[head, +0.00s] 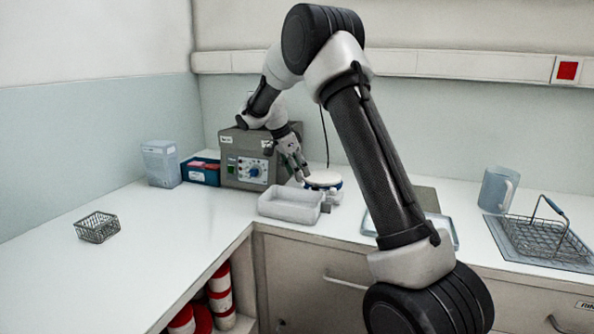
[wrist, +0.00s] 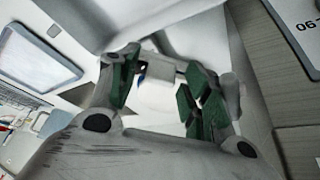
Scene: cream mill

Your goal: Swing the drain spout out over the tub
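The grey rectangular tub (head: 288,208) stands on the counter in front of the mill, the grey-brown box (head: 245,158) with a dial panel. A round white top with a blue rim (head: 322,180) sits right of the mill, behind the tub. A small grey part (head: 331,197), which may be the drain spout, shows below it at the tub's right end. My gripper (head: 299,172) hangs tilted down, close to the round top. In the wrist view my gripper (wrist: 158,85) has its green-padded fingers apart. A pale piece (wrist: 157,98) shows between them; I cannot tell whether they touch it.
A wire basket (head: 97,227) stands at left. A clear container (head: 160,163) and a blue box (head: 200,171) stand left of the mill. A jug (head: 497,190) and a handled wire basket (head: 545,238) are at right. The left counter is mostly clear.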

